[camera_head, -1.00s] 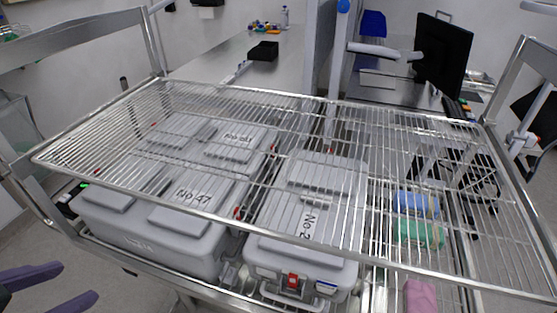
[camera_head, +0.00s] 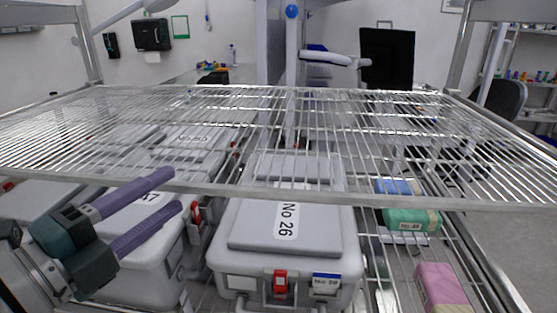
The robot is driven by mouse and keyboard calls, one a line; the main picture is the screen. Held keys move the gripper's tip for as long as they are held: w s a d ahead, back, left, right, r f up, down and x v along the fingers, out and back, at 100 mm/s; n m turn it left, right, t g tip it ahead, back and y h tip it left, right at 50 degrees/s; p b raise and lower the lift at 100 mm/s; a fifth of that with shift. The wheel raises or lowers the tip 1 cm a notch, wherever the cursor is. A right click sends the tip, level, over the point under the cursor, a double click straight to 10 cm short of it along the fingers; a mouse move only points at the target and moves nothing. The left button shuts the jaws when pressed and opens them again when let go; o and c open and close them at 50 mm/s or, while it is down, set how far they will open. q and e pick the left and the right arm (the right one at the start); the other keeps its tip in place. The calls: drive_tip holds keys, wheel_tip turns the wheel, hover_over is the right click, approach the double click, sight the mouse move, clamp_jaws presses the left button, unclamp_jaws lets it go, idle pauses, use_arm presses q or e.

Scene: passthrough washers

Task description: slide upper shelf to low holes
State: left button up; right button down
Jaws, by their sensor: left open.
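The upper shelf (camera_head: 370,190) is a silver wire rack. It spans the metal cart frame from side to side, above several grey lidded boxes. My left gripper (camera_head: 178,192) has two purple fingers and a dark green body. The holes in the cart posts (camera_head: 90,45) are too small to make out. My right gripper is not in view.
Under the shelf, a grey box (camera_head: 240,225) marked No 26 stands in the middle, with another grey box (camera_head: 150,265) left of it. Blue, green (camera_head: 405,219) and pink packs (camera_head: 440,285) lie at the right on the lower wire rack. A monitor (camera_head: 387,58) stands behind.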

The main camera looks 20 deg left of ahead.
sight(194, 171)
use_arm(q)
drive_tip(key=w, duration=0.4)
drive_tip(key=w+d, duration=0.1)
drive_tip(key=w, duration=0.1)
drive_tip(key=shift+w, duration=0.1)
clamp_jaws()
idle(1.3)
